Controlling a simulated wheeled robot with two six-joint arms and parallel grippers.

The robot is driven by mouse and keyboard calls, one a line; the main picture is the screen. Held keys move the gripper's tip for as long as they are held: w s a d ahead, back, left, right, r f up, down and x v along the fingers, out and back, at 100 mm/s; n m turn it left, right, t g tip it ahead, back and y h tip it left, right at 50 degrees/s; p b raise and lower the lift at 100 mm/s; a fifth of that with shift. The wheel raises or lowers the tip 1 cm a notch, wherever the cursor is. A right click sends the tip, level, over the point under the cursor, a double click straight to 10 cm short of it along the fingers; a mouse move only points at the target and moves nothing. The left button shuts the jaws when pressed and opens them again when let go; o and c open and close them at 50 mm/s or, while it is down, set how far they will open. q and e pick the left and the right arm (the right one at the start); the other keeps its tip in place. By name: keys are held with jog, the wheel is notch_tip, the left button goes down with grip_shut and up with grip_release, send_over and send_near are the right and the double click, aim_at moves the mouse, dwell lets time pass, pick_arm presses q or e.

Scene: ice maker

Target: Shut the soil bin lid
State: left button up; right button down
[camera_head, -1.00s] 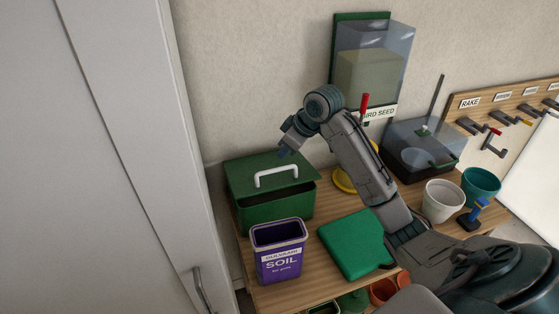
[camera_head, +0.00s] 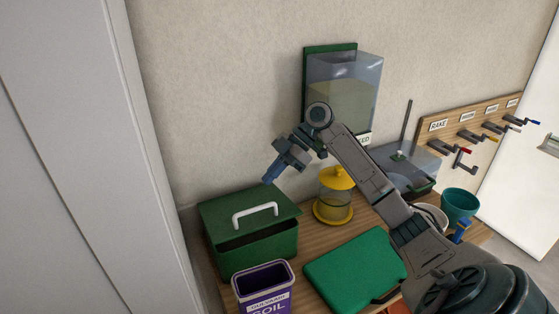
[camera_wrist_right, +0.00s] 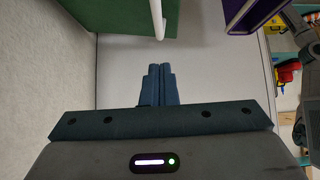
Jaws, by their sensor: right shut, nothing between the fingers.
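The soil bin (camera_head: 262,254) is a dark green box at the left of the bench in the head view. Its green lid (camera_head: 222,210) has a white handle (camera_head: 255,212). A dark gap shows between the lid's front edge and the bin's front rim. My right gripper (camera_head: 269,179) is shut and empty, above and behind the handle, apart from it. In the right wrist view its fingertips (camera_wrist_right: 160,70) are together, with the green lid (camera_wrist_right: 105,12) and white handle (camera_wrist_right: 157,18) at the top edge. My left gripper is not in view.
A purple soil pot (camera_head: 264,291) stands in front of the bin. A green flat object (camera_head: 355,270) and a yellow feeder (camera_head: 335,195) are to its right. A clear seed dispenser (camera_head: 345,85) is on the wall. A white cabinet (camera_head: 60,160) is at left.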

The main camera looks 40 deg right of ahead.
jog(key=p+x, duration=0.1)
jog(key=x, duration=0.2)
jog(key=shift+w+a+f, duration=0.1)
jog(key=shift+w+a, duration=0.05)
jog(key=shift+a, duration=0.25)
notch_tip(320, 180, down, 4)
jog(key=shift+r+p, duration=0.25)
jog(key=shift+p, duration=0.75)
jog(key=shift+f, duration=0.5)
jog(key=shift+f, duration=0.1)
